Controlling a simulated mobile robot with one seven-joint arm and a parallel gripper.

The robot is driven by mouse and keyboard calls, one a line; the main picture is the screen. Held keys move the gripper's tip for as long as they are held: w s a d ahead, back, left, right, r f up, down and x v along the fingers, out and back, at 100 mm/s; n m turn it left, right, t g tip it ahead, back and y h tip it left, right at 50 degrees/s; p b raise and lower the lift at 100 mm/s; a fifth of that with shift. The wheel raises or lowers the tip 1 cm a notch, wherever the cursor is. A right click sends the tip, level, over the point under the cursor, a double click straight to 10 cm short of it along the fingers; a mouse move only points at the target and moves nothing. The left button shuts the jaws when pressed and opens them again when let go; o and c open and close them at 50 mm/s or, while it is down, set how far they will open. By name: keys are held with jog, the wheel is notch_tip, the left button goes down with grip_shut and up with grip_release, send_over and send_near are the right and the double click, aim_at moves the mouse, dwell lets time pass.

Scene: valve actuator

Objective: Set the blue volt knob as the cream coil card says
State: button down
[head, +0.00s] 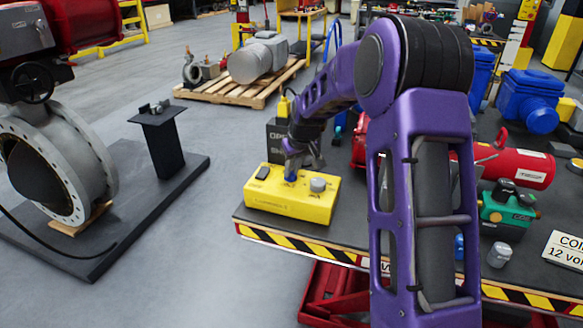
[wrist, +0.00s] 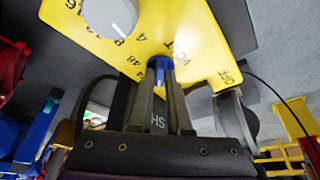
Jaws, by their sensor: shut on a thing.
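The yellow control box (head: 290,202) stands on the dark bench top near its left end. My gripper (head: 292,160) reaches down to its blue volt knob (head: 290,178). In the wrist view the blue knob (wrist: 159,72) is between the fingertips of my gripper (wrist: 160,88), which is shut on it. Marks that look like 24 and 48 show left of the knob, with VOLT beyond it. The knob's pointer is hidden, so I cannot tell its setting. The cream coil card (head: 565,250) is cut off at the right edge; "12 vol" is readable on it.
A red cylinder (head: 520,168), a green device (head: 508,208) and a small grey part (head: 499,254) lie to the right.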

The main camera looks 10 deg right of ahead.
jog(key=shift+n, duration=0.5)
jog(key=c, duration=0.9)
grip_release()
jog(key=shift+o, duration=0.2)
jog(key=p+v, duration=0.1)
jog(key=v, duration=1.6)
jog(key=shift+d+r, duration=0.2)
jog(key=shift+d, duration=0.2)
jog(key=shift+w, duration=0.1)
